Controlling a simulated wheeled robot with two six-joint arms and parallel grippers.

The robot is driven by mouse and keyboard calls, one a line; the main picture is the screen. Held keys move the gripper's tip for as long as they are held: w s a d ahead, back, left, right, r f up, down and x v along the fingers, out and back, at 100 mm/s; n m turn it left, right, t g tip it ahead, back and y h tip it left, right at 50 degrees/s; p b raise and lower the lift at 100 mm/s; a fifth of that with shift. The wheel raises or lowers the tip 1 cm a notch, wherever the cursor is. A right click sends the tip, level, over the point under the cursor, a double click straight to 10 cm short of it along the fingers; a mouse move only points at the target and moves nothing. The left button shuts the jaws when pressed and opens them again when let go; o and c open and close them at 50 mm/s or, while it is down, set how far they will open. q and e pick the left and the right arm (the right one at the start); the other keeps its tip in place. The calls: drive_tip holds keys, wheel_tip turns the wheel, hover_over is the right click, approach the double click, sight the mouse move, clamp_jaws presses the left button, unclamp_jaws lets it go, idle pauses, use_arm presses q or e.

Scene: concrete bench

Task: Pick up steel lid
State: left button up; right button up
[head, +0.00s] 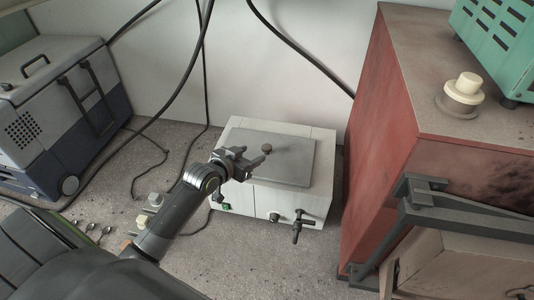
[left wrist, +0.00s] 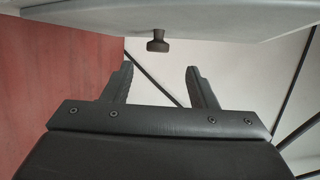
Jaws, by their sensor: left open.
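The steel lid (head: 295,163) is a flat grey plate lying on top of a white box-shaped bath (head: 285,202), with a small round knob (head: 267,148) standing up from it. My left gripper (head: 252,163) is over the left part of the lid, close to the knob in the picture. In the left wrist view the fingers (left wrist: 160,82) are spread apart with nothing between them. The knob (left wrist: 158,40) shows beyond the fingertips, roughly centred between them and apart from them. The lid (left wrist: 240,14) fills the top of that view. My right gripper is not in view.
A tall red cabinet (head: 378,140) stands just right of the bath, with dark metal bars at its front. A tap (head: 300,228) sticks out from the bath's front. A grey-blue case (head: 50,110) stands at left. Black cables hang behind.

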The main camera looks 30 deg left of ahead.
sight(266, 147)
use_arm(q)
drive_tip(key=x, duration=0.3)
drive_tip(key=shift+w, duration=0.2)
drive_tip(key=shift+p+x, duration=0.55)
drive_tip(key=shift+x, duration=0.25)
drive_tip(key=x, duration=0.3)
drive_tip(key=shift+d+r+p, duration=0.1)
drive_tip(key=shift+d+p, duration=0.15)
drive_tip(key=shift+p, duration=0.15)
drive_tip(key=shift+w+d+f, duration=0.1)
drive_tip(key=shift+w+f, duration=0.2)
drive_tip(key=shift+w, duration=0.2)
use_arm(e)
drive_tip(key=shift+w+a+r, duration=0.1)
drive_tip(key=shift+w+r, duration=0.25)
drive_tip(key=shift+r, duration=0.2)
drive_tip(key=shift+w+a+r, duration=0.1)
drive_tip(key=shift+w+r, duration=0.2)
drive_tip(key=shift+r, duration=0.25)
use_arm(q)
drive_tip(key=shift+c, duration=0.4)
drive_tip(key=shift+r, duration=0.1)
clamp_jaws()
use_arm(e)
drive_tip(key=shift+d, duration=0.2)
